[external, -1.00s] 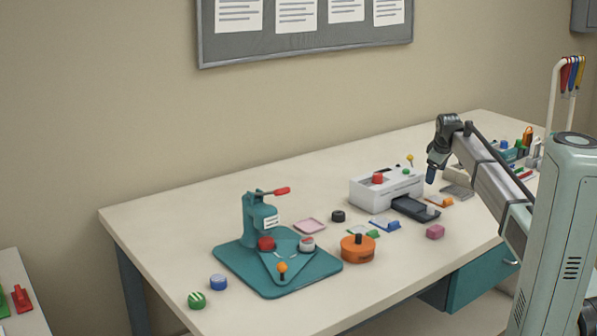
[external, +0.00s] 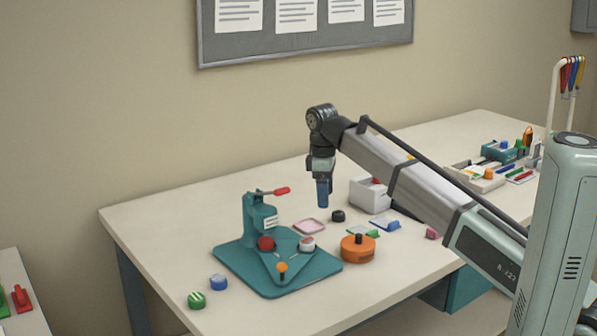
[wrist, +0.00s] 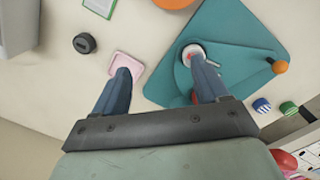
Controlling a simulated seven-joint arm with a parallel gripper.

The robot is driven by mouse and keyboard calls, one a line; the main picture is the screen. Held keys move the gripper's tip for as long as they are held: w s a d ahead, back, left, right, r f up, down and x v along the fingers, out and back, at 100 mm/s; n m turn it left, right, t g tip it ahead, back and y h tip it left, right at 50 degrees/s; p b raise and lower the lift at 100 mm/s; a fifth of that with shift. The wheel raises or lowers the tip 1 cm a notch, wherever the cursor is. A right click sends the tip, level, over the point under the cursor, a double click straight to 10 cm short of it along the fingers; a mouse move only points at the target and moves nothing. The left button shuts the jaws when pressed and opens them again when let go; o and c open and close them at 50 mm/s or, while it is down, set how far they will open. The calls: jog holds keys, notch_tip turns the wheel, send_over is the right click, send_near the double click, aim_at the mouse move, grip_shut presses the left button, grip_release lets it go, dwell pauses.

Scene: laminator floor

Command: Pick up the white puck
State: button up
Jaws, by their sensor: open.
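The white puck (external: 307,243), with some red showing on it, sits on the teal base of the press (external: 250,258), right of a red round part (external: 266,243). It also shows in the wrist view (wrist: 190,51), at the tip of the right-hand finger, which seems to overlap its edge in the picture. My gripper (external: 323,200) is open and empty, pointing down, above and slightly behind the puck. In the wrist view its two fingers (wrist: 160,72) are spread apart, with bare table and the teal base's edge between them.
A pink tray (external: 310,227) and black puck (external: 338,216) lie behind the press. An orange round container (external: 358,250) stands to its right. The press has an upright column with a red-tipped lever (external: 281,191) and an orange knob (external: 282,267). Blue (external: 218,282) and green (external: 197,300) pucks lie front left.

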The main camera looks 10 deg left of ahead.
notch_tip(320, 180, up, 2)
jog(key=r, duration=0.1)
send_over(308, 241)
jog(key=shift+y, duration=0.3)
jog(key=f, duration=0.8)
jog(key=shift+a+f, duration=0.3)
jog(key=shift+f, duration=0.1)
jog(key=shift+d+f, duration=0.15)
jog(key=shift+f, duration=1.2)
jog(key=shift+d+f, duration=0.15)
jog(key=shift+f, duration=1.15)
jog(key=c, duration=1.2)
jog(key=shift+c, duration=0.2)
jog(key=shift+r, duration=0.1)
